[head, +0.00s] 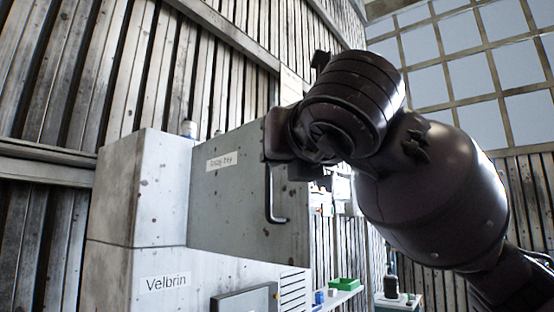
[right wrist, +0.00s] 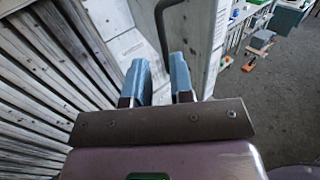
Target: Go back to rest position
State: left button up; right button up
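A grey blower housing (head: 140,205) marked "Velbrin" stands left of centre in the head view. A grey panel (head: 235,200) with a small label is on its upper part. A dark bent handle (head: 271,200) is at the panel's right side, and a dark rod that looks like this handle (right wrist: 163,22) shows in the right wrist view. My right gripper (right wrist: 158,85) has two blue fingers standing apart with nothing between them. The handle lies beyond the fingertips, apart from them as far as I can tell. In the head view my right arm hides the gripper. My left gripper is out of view.
A shelf (head: 338,299) with a green bin (head: 345,284) and small blue items stands behind, right of the housing. A small table (head: 398,302) with a dark item is farther right. Plank walls enclose the left and back. Open floor (right wrist: 275,110) shows at right in the wrist view.

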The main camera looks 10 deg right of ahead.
jog(key=shift+s+d, duration=0.1)
jog(key=shift+s, duration=0.65)
